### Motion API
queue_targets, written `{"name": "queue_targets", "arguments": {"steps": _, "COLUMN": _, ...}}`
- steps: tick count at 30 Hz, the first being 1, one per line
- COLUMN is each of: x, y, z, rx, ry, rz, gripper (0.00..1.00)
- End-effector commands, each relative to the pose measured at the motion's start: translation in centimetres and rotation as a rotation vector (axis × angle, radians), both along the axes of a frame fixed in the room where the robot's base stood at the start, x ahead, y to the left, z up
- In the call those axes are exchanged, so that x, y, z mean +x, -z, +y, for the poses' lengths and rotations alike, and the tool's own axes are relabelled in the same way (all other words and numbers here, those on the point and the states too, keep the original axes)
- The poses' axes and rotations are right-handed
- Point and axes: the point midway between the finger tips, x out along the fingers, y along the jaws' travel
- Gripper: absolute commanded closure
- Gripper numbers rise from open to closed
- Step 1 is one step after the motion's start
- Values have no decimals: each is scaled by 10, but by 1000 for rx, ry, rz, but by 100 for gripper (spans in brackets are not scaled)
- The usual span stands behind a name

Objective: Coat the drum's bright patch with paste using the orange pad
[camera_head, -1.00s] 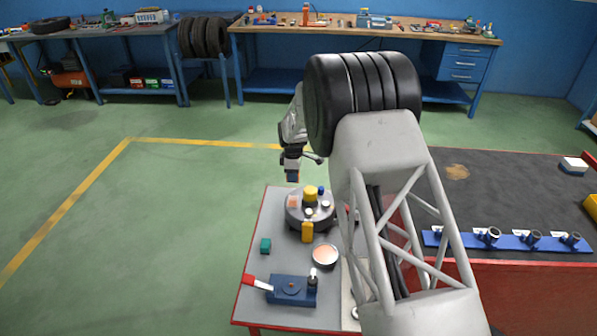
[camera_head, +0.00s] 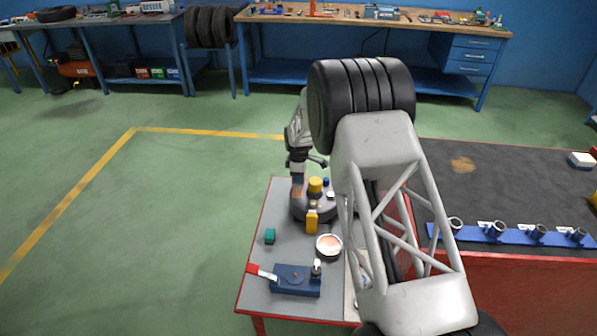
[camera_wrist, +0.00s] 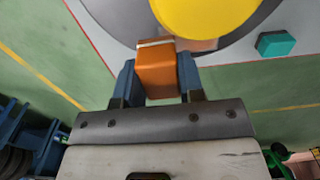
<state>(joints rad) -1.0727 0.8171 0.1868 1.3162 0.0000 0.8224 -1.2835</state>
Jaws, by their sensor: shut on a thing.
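My gripper (camera_wrist: 157,85) is shut on the orange pad (camera_wrist: 157,68), which has a pale strip along its far edge. In the head view my gripper (camera_head: 297,180) is at the left side of the dark grey round drum (camera_head: 320,212), just over it. The drum has a yellow knob (camera_head: 315,186) on top. In the wrist view a pinkish bright patch (camera_wrist: 203,44) on the drum shows partly, behind the pad and below the yellow knob. I cannot tell whether the pad touches it. A round dish (camera_head: 329,246) with pinkish content, perhaps the paste, stands in front of the drum.
A dark bench (camera_head: 480,190) with a blue rack of fittings (camera_head: 480,234) is at right. The table's left side is mostly clear.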

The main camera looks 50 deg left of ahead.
Motion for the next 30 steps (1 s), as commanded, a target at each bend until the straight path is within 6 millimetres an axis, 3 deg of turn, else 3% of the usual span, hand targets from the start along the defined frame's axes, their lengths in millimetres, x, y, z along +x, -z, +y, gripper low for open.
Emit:
{"name": "queue_targets", "arguments": {"steps": 6, "x": -1, "y": 21, "z": -1, "rx": 0, "ry": 0, "rz": 0, "gripper": 83}}
{"name": "queue_targets", "arguments": {"steps": 24, "x": -29, "y": 23, "z": -29, "rx": 0, "ry": -1, "rz": 0, "gripper": 83}}
{"name": "queue_targets", "arguments": {"steps": 30, "x": -22, "y": 22, "z": -22, "rx": 1, "ry": 0, "rz": -1, "gripper": 83}}
